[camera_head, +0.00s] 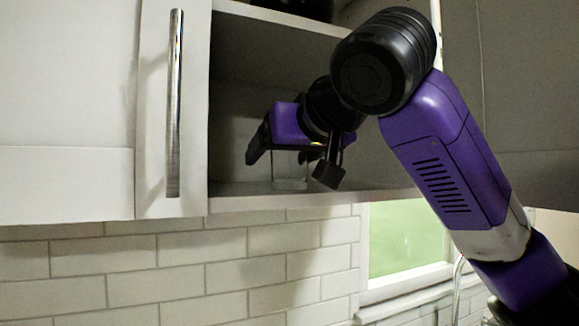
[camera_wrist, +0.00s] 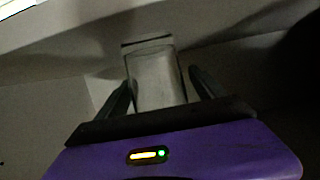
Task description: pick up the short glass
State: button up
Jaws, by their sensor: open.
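The short glass (camera_head: 290,170) is clear and stands on the lower shelf of the open wall cabinet. My gripper (camera_head: 293,168) is inside the cabinet at the glass, with its fingers open on either side of it. The wrist view shows the glass (camera_wrist: 157,80) between the two open fingers (camera_wrist: 161,88), with a small gap visible on the right side. Whether the left finger touches it is hard to tell. In the head view my gripper and wrist hide the upper part of the glass.
The cabinet's lower shelf (camera_head: 240,188) and an upper shelf (camera_head: 275,32) bound the space around my gripper. A cabinet door with a long metal handle (camera_head: 174,105) is at the left. Dark items (camera_head: 300,8) sit on the upper shelf. A window (camera_head: 405,235) is below right.

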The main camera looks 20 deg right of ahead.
grip_shut()
jog(key=shift+r, duration=0.2)
dwell(0.3)
